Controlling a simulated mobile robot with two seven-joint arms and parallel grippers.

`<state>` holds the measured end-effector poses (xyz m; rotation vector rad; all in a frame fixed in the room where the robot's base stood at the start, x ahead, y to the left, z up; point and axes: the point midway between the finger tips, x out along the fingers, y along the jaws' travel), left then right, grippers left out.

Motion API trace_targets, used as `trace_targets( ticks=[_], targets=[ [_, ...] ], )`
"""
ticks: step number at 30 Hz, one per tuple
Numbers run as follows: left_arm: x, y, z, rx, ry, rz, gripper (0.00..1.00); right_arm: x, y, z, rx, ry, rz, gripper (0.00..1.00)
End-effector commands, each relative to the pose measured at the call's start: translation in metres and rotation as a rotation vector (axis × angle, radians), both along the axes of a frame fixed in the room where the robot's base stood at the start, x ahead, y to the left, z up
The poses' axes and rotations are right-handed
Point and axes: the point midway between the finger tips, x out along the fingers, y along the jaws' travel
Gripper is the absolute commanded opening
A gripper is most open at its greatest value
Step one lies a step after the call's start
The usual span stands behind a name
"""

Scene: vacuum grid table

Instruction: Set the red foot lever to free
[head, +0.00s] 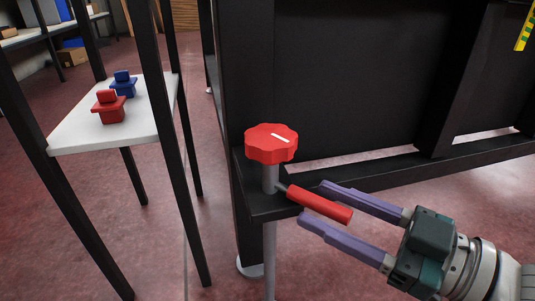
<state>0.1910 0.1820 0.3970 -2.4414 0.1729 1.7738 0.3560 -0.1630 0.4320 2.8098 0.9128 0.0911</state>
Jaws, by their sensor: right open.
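The red foot lever (318,204) is a red-sleeved handle on a short dark rod. It comes off a grey vertical post (269,178) below a red knob (271,143) with a white mark on top. The lever points right and slightly down. My right gripper (310,204) comes in from the lower right and is open. Its two purple fingers lie on either side of the lever in the picture, one above and one below. I cannot tell whether either finger touches it. My left gripper is not in view.
The post passes a black bracket (246,190) on the black table frame (330,80), whose lower beam (400,172) runs right. At left, a black-legged rack holds a white shelf (75,138) with a red clamp piece (109,107) and a blue one (123,84). Open floor shows between them.

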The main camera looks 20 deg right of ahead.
Motion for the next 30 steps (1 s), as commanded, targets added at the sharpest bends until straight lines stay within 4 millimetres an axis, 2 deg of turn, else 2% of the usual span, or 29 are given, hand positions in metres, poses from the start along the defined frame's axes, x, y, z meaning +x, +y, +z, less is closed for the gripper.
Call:
trace_targets(
  ticks=[7, 12, 16, 25, 28, 30],
  targets=[
    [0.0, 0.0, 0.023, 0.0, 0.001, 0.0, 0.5, -0.039, -0.028, 0.003, -0.004, 0.008, -0.002, 0.53],
    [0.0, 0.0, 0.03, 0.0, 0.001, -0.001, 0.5, -0.063, -0.046, 0.002, -0.003, 0.005, -0.001, 0.53],
    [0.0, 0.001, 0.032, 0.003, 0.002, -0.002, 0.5, -0.073, -0.053, 0.001, -0.002, 0.003, -0.001, 0.53],
    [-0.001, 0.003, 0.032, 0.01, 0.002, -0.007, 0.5, -0.076, -0.055, 0.0, -0.001, 0.002, 0.0, 0.53],
    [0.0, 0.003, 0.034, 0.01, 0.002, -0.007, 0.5, -0.078, -0.05, 0.001, -0.005, 0.003, 0.005, 0.43],
    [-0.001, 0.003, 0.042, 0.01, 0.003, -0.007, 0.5, -0.083, -0.028, 0.001, -0.028, 0.008, 0.025, 0.35]
  ],
)
